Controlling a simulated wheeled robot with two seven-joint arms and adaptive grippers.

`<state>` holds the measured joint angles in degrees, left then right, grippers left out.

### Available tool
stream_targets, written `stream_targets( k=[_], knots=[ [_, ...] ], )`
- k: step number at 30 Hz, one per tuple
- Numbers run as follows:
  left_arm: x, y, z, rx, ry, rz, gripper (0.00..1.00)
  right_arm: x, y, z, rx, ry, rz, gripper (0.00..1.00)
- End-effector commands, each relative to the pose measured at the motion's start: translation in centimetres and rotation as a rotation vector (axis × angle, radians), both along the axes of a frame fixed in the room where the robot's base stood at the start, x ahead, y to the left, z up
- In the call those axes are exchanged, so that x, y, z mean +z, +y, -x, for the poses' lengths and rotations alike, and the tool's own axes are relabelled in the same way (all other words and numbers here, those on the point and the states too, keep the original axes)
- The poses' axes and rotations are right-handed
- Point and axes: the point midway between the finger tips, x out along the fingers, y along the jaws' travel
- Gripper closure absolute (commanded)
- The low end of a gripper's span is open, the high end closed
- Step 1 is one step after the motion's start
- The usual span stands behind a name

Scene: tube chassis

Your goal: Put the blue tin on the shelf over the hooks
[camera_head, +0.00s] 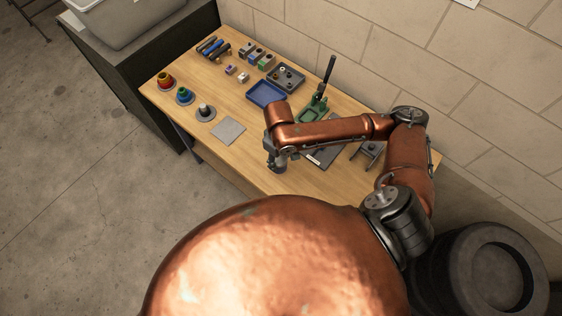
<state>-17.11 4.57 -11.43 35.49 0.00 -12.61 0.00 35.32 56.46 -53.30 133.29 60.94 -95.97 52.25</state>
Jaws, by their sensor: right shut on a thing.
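My right gripper (277,163) points down over the front part of the wooden bench, right of the grey square pad. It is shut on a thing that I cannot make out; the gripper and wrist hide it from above. I cannot pick out a blue tin. No shelf and no hooks are in view. My left gripper is not in view.
On the bench (255,178) stand a blue tray (266,94), a dark parts tray (286,77), a green press (312,108), a grey square pad (228,131), a grey bracket (368,153) and several small parts. A brick wall (345,50) closes the back. Black tyres (488,275) stand at lower right.

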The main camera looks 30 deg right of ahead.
Motion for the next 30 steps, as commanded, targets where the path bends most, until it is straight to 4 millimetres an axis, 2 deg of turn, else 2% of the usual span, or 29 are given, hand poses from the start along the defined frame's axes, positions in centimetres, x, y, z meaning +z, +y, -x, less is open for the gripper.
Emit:
stream_targets(
  k=[8,14,25,26,30],
  knots=[
    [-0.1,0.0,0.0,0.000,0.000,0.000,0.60,-1.6,-1.1,-0.9,-0.001,0.001,0.001,0.86],
    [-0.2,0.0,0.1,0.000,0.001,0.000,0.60,-4.4,-1.1,-0.8,0.000,0.000,0.000,0.86],
    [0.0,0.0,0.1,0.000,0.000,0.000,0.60,-4.8,-1.0,-0.8,0.001,-0.001,0.000,0.86],
    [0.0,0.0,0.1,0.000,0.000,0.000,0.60,-4.8,-1.0,-0.8,0.001,-0.001,0.000,0.53],
    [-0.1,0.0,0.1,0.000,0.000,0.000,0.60,-4.8,-1.0,-0.8,0.001,-0.001,0.000,0.44]
  ],
)
